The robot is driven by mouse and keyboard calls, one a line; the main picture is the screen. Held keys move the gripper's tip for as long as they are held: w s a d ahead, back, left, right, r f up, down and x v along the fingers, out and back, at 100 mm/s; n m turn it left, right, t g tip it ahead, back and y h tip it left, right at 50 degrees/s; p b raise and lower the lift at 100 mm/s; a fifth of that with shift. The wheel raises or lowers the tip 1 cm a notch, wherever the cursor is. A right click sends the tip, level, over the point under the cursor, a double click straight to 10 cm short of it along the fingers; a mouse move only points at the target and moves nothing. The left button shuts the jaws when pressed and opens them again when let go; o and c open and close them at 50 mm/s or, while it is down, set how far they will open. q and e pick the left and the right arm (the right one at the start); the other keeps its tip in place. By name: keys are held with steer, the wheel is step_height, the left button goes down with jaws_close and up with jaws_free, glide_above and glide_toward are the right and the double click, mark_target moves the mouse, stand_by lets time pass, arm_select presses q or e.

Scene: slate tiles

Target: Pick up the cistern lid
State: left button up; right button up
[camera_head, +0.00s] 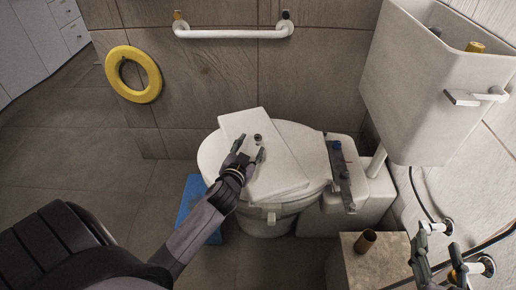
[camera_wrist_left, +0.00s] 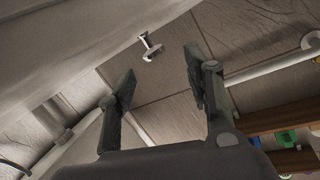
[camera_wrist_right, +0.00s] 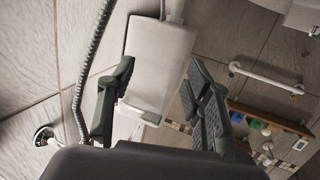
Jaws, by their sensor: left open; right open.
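The cistern lid (camera_head: 283,172), a white rectangular slab with a small round fitting near its far end, lies aslant on top of the closed toilet (camera_head: 210,152). My left gripper (camera_head: 250,149) is open over the slab's left edge, near the round fitting. Its two fingers also show apart and empty in the left wrist view (camera_wrist_left: 162,85). I cannot tell whether they touch the slab. My right gripper (camera_head: 436,243) is at the lower right, near the wall pipes, away from the slab. It shows open and empty in the right wrist view (camera_wrist_right: 160,78).
The open-topped cistern (camera_head: 425,95) hangs on the right wall with a lever (camera_head: 475,97). A grey bar with blue parts (camera_head: 340,172) lies right of the slab. A brown cup (camera_head: 365,241) stands on a stone block (camera_head: 385,266). A blue object (camera_head: 188,197) lies left of the toilet.

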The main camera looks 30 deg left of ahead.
mark_target(257, 139)
arm_select(q)
steer(key=x, duration=0.1)
steer(key=b+x, duration=0.1)
steer(key=x, duration=0.1)
steer(key=b+x, duration=0.1)
steer(key=shift+w+d+f, duration=0.2)
steer(key=shift+w+f, duration=0.1)
steer(key=shift+f, duration=0.15)
steer(key=shift+w+a, duration=0.1)
steer(key=shift+w, duration=0.2)
arm_select(e)
step_height(257, 139, up, 9)
steer(key=a+t+y, duration=0.1)
steer(key=t+y, duration=0.1)
steer(key=t, duration=0.3)
steer(key=shift+s+r, duration=0.15)
steer(key=shift+s, duration=0.2)
arm_select(q)
steer(key=shift+c, duration=0.2)
jaws_close()
steer(key=shift+r, duration=0.2)
arm_select(e)
steer(key=shift+a, duration=0.1)
